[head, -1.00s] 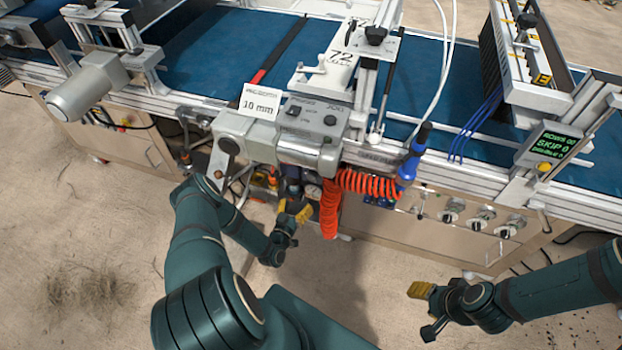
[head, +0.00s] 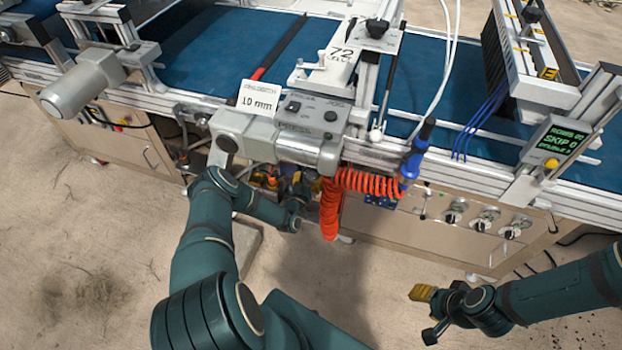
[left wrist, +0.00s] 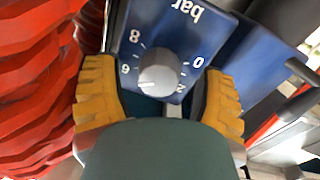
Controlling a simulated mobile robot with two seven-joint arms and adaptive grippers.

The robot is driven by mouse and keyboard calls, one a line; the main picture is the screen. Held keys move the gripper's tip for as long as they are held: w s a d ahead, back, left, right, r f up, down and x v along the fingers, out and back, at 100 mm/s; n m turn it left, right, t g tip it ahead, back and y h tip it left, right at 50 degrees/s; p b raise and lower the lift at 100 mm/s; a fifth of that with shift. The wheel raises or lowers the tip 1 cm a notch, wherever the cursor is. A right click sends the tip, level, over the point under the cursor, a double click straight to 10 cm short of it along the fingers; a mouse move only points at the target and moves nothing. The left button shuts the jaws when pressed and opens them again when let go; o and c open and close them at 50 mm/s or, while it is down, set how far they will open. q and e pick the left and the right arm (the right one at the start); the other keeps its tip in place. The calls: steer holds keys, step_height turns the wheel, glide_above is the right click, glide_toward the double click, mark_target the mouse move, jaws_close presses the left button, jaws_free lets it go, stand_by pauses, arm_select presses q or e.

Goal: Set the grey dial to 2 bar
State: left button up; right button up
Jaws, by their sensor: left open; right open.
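The grey dial (left wrist: 160,72) sits on a blue panel (left wrist: 168,22) marked "bar" in the left wrist view, which shows it upside down. The numbers 0, 2, 6 and 8 are readable around it. A pale mark on the dial points to the lower left, close to the 6. My left gripper (left wrist: 158,84) is open, one yellow finger on each side of the dial, with gaps between. In the head view my left gripper (head: 297,188) is under the machine's edge, and the dial cannot be made out. My right gripper (head: 421,293) is open and empty over the floor.
A red coiled hose (head: 331,208) hangs just right of my left gripper; it fills the left side of the wrist view (left wrist: 35,80). The grey control box (head: 307,113) overhangs above. Several knobs (head: 483,222) line the cabinet front at right.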

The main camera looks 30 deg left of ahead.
arm_select(q)
jaws_close()
steer(key=n, duration=0.5)
steer(key=shift+n, duration=0.3)
steer(key=n, duration=0.6)
steer(key=shift+s+f+n+y, duration=0.1)
steer(key=shift+n+y, duration=0.2)
steer(key=n, duration=0.6)
steer(key=shift+n+y, duration=0.4)
steer(key=n, duration=0.6)
steer(key=shift+d, duration=0.1)
